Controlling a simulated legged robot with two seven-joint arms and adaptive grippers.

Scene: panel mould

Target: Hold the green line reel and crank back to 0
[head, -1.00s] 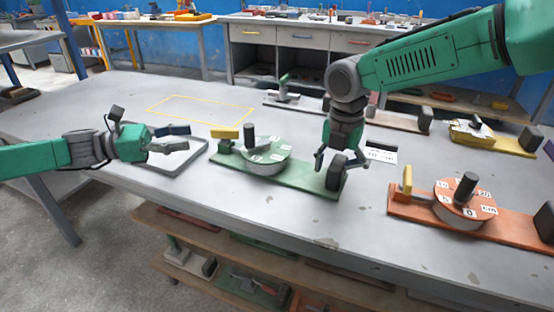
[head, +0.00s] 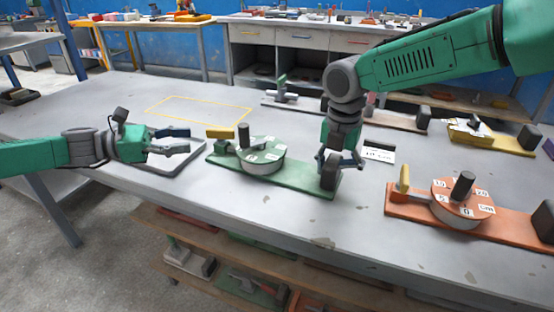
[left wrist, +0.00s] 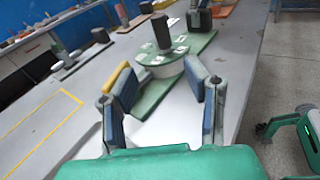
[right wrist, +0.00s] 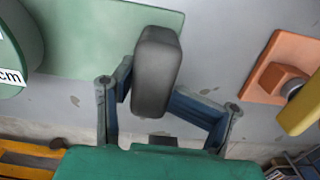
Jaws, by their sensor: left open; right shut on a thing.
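The green line reel has a green base board (head: 300,181), a round drum (head: 262,157) with white number labels, and a dark upright crank knob (head: 243,135). A yellow piece (head: 220,132) sits at its left end and a dark block (head: 329,176) at its right end. My right gripper (head: 340,165) is shut on that dark block, which also shows between its fingers in the right wrist view (right wrist: 157,72). My left gripper (head: 178,141) is open and empty, left of the reel. In the left wrist view the drum (left wrist: 160,62) and knob (left wrist: 162,30) lie ahead of its fingers.
An orange reel (head: 462,197) of the same kind lies to the right. A yellow reel (head: 480,132) and another reel stand at the back. A grey tray (head: 180,162) lies under my left gripper. A small label card (head: 379,152) stands behind the green reel.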

